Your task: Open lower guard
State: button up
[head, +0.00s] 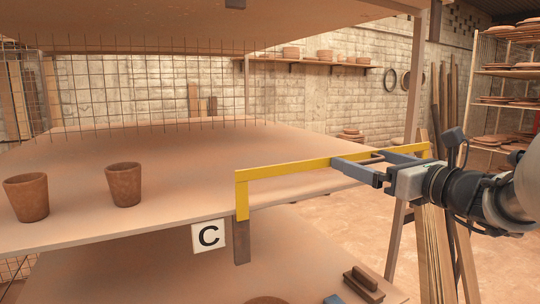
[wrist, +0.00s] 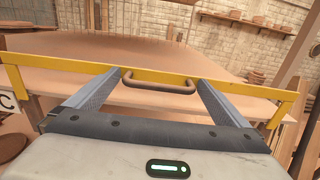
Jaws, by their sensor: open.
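The lower guard (head: 290,170) is a yellow bar with short downturned ends, raised across the front edge of the middle shelf. In the wrist view the yellow guard (wrist: 60,65) spans the picture and carries a brown bowed handle (wrist: 158,89) at its middle. My gripper (head: 360,155) is open at the guard from the front right. In the wrist view its fingertips (wrist: 160,78) lie on either side of the handle, with a gap at each side. The handle is between the fingers and not gripped. Whether the fingertips touch the yellow bar, I cannot tell.
The shelf (head: 180,160) behind the guard holds two clay pots (head: 124,185) at left. A sign lettered C (head: 208,236) hangs below its edge. A lower shelf bears a brown wooden block (head: 364,283). A post (head: 415,90) and a rack (head: 505,100) stand at right.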

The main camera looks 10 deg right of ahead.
jog(key=shift+s, duration=0.1)
jog(key=c, duration=1.4)
jog(key=shift+o, duration=0.2)
notch_tip(320, 180, down, 7)
jog(key=b, duration=0.5)
jog(key=shift+f+b, duration=0.2)
jog(key=shift+b, duration=0.2)
jog(key=o, duration=1.4)
jog(key=shift+c, duration=0.2)
